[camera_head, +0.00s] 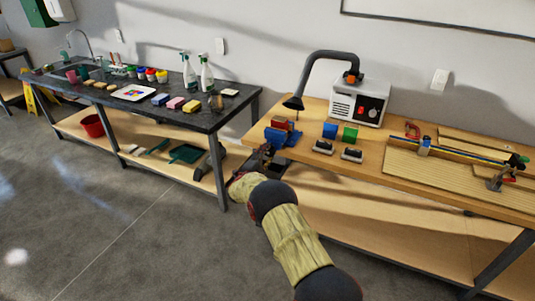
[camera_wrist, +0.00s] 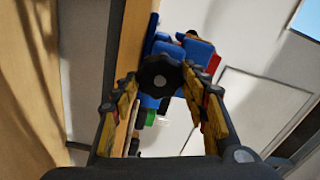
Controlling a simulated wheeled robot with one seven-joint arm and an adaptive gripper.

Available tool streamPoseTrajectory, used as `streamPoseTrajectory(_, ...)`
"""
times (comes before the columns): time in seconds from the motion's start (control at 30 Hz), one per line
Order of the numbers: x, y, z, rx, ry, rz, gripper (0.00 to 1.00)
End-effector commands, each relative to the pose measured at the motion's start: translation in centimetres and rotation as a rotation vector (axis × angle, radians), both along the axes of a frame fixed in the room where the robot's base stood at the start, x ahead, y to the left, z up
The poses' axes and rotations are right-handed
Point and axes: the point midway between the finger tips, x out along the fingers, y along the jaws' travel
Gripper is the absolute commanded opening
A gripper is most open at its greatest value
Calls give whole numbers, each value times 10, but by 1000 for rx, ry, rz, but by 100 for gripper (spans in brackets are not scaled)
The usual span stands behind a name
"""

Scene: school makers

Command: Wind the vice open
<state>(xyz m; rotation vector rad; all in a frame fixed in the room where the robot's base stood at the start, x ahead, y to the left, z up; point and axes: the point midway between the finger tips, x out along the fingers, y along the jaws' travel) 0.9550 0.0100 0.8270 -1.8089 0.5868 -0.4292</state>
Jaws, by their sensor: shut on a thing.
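The blue vice (camera_head: 283,137) stands at the left end of the wooden workbench, with a reddish-brown block at its top. In the wrist view, the vice's blue body (camera_wrist: 198,48) shows behind its black lobed hand knob (camera_wrist: 160,66). My gripper (camera_head: 264,156) is at the bench's front left edge, in front of the vice. In the wrist view, my gripper (camera_wrist: 160,82) has a yellow-black finger on each side of the knob and is shut on it. How far apart the vice jaws are cannot be told.
A dark sink counter (camera_head: 215,115) stands left, across a gap.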

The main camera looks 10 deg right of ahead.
Motion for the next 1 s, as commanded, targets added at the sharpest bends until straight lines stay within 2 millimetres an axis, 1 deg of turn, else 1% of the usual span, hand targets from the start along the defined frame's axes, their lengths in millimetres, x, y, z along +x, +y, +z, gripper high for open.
streamPoseTrajectory(0.03, 2, -1, 6, -35, 20, -1, 19)
streamPoseTrajectory(1.0, 3, 0, 9, -781, 560, -5, 20)
